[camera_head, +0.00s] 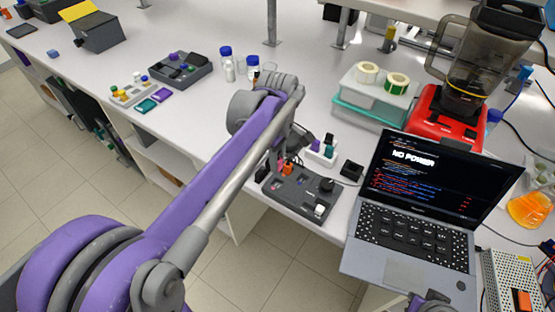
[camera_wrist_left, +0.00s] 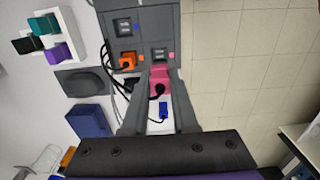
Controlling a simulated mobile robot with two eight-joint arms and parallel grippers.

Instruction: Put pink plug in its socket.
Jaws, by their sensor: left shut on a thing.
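In the left wrist view the pink plug (camera_wrist_left: 159,84) is between the two fingers of my left gripper (camera_wrist_left: 159,100), which is shut on it. A dark cord shows at the plug's rear. The plug lies just below a socket (camera_wrist_left: 159,54) with a small pink mark beside it, on the dark grey panel (camera_wrist_left: 122,12). I cannot tell whether the plug touches the panel. In the head view my left gripper (camera_head: 277,160) is over the left end of the panel (camera_head: 295,193), and the arm hides part of it. My right gripper's fingers do not show.
An orange plug (camera_wrist_left: 128,61) sits close left of the pink one, with cords beside it. A blue plug (camera_wrist_left: 163,109) lies below. A white block with coloured plugs (camera_head: 322,153) stands behind the panel. An open laptop (camera_head: 410,235) is to the right.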

